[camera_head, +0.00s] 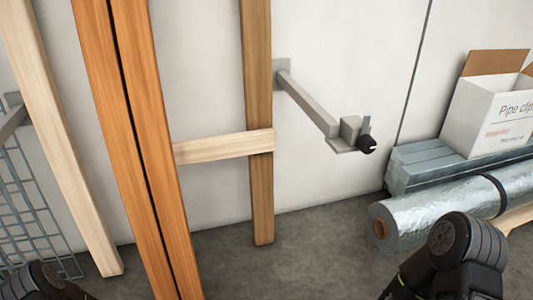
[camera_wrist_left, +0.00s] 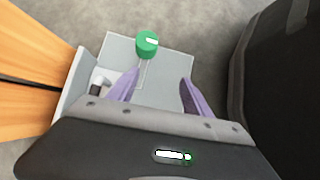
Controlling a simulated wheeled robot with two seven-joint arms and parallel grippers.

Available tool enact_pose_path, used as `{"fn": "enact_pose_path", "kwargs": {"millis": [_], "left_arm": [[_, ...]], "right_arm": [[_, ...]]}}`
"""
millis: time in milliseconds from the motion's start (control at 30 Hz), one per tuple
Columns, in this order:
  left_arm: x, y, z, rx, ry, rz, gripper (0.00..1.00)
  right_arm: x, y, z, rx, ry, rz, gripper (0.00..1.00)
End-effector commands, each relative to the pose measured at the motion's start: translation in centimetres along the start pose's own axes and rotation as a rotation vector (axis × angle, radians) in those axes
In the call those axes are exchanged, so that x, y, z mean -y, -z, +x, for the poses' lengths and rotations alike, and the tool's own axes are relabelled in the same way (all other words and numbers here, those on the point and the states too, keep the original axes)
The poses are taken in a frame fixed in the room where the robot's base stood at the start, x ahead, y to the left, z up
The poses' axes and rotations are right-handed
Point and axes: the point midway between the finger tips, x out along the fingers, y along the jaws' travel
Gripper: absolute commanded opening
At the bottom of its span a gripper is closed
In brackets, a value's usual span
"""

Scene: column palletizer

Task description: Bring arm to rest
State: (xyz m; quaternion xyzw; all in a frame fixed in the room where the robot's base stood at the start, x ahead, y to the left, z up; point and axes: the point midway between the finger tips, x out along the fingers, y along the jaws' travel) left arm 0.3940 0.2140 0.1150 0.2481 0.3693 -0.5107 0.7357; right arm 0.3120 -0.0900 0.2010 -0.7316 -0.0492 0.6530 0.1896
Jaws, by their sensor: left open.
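My left gripper (camera_wrist_left: 160,77) shows in the left wrist view, with its two purple fingers apart and nothing seen between them. Below the fingers lies a light grey plate (camera_wrist_left: 170,62) with a raised edge on its left. A green knob (camera_wrist_left: 146,46) with a pale mark shows just beyond the left fingertip; I cannot tell whether they touch. In the head view only dark parts of my arms show at the bottom left and bottom right corners. Neither gripper shows there.
Orange wooden posts (camera_head: 130,130) stand close in front, with a cross-board (camera_head: 222,147) behind. A grey bracket arm (camera_head: 306,101) with a black knob (camera_head: 367,145) juts from the wall. A foil roll (camera_head: 440,212) and a white carton (camera_head: 485,115) lie right. Wire mesh (camera_head: 30,205) stands left.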

Motion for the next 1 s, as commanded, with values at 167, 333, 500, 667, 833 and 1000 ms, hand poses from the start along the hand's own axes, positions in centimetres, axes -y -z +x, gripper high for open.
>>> {"fn": "enact_pose_path", "kwargs": {"millis": [167, 333, 500, 667, 833, 1000], "left_arm": [[7.0, 2.1, -0.3, -0.209, 0.183, 0.412, 0.58], [9.2, -0.1, -1.3, -0.322, 0.257, 0.961, 0.58], [10.3, -5.8, -1.6, -0.31, 0.235, 1.427, 0.58], [12.5, -11.1, -1.7, -0.241, 0.233, 1.699, 0.58], [12.5, -14.4, -4.5, -0.234, 0.234, 1.737, 0.58], [12.9, -16.9, -7.7, -0.225, 0.242, 1.737, 0.58]], "right_arm": [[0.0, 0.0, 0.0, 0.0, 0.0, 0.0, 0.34], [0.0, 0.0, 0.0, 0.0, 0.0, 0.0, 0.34], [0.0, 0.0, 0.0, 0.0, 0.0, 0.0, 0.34], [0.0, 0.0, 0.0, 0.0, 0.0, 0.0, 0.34], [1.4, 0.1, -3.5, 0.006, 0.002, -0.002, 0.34], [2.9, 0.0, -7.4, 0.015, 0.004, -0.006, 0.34]]}}
